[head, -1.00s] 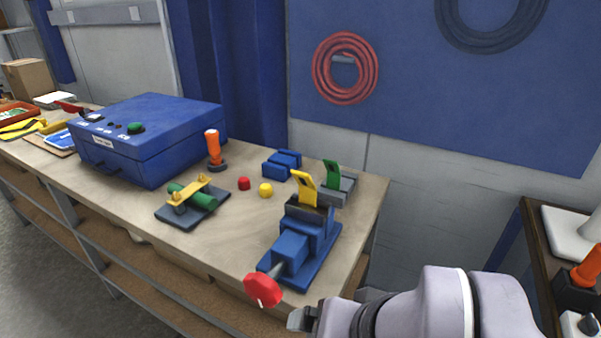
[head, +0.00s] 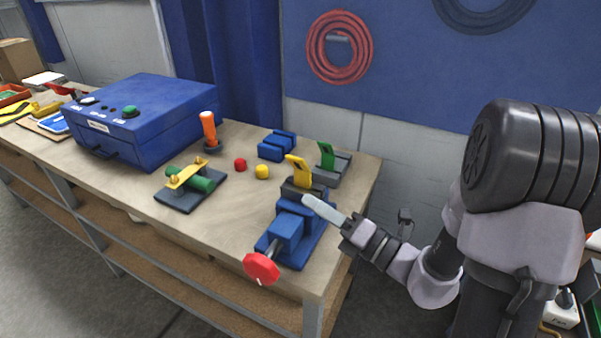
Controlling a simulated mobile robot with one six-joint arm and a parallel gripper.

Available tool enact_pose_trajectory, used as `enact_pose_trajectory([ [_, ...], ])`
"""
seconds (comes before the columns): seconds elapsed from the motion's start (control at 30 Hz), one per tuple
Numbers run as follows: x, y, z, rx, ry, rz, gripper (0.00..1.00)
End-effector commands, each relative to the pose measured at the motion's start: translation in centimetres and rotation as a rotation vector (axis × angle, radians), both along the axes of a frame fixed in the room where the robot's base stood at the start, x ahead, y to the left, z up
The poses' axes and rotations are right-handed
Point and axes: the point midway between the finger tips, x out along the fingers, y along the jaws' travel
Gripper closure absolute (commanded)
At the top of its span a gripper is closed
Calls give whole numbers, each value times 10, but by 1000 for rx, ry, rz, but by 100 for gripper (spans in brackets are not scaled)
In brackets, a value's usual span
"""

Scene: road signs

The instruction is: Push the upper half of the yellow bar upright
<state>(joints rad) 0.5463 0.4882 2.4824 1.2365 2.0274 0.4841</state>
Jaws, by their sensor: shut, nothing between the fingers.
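The yellow bar (head: 299,171) stands in the dark jaws of a blue vise (head: 290,230) near the right end of the workbench. Its upper half leans to the left. My gripper (head: 312,203) reaches in from the right with its pale fingers shut and nothing between them. In the picture its tip lies just below and right of the bar, over the front of the vise jaws. I cannot tell whether it touches the vise; it looks apart from the bar.
A green bar (head: 327,155) stands in a grey holder (head: 334,172) behind the yellow bar. The vise's red handle (head: 261,268) juts out in front. Yellow (head: 262,172) and red (head: 240,165) knobs, an orange-handled lever (head: 209,130) and a blue box (head: 140,118) stand to the left.

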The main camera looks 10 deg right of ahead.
Motion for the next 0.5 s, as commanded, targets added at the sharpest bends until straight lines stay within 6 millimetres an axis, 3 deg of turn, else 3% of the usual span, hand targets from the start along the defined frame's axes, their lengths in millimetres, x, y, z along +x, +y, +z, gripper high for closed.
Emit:
enact_pose_trajectory([
  [0.23, 40, 37, 7, -3, -3, 7, 100],
  [0.5, 63, 16, 27, -3, -3, 2, 100],
])
